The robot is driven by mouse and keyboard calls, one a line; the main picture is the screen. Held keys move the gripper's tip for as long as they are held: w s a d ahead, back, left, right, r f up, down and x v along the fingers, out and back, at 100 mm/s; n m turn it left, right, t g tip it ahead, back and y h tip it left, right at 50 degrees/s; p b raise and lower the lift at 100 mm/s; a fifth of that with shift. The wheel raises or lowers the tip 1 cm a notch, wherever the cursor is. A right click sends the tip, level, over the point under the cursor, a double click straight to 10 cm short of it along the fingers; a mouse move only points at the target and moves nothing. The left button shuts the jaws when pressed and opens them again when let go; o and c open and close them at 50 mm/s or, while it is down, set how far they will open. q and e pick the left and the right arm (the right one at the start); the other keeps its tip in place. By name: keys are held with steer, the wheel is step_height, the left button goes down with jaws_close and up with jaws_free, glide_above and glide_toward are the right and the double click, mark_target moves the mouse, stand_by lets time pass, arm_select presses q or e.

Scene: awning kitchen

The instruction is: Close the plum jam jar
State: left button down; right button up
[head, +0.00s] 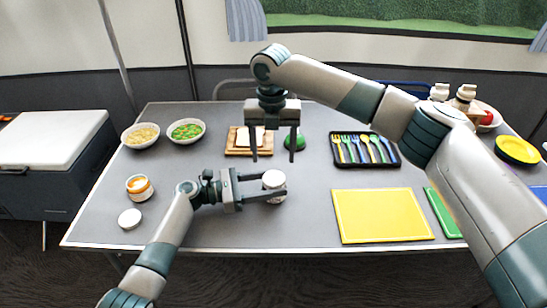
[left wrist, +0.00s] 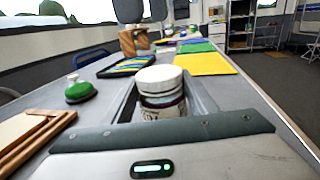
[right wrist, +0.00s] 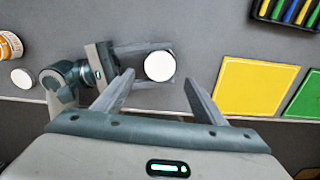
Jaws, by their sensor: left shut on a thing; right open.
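The plum jam jar (left wrist: 163,105) stands upright on the table, with dark contents and a pale label in the left wrist view. A white lid (left wrist: 159,77) sits on top of it; I cannot tell whether it is tight. The lid also shows in the head view (head: 273,179) and in the right wrist view (right wrist: 159,66). My left gripper (head: 275,188) is shut around the jar from the left side. My right gripper (head: 273,158) points down, open and empty, above and behind the jar in the head view. Its fingers (right wrist: 158,98) are spread wider than the lid.
An orange-labelled jar (head: 140,188) stands at the left, with a loose white lid (head: 130,218) near it. A yellow mat (head: 382,216) and a cutlery tray (head: 365,150) lie to the right. A bread board (head: 236,152) and green-domed object (head: 296,142) are behind.

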mark_target(274, 177)
steer(key=shift+r, duration=0.2)
steer(key=shift+f, duration=0.1)
steer(key=shift+f, duration=3.9)
steer(key=c, duration=1.1)
steer(key=shift+m, duration=1.5)
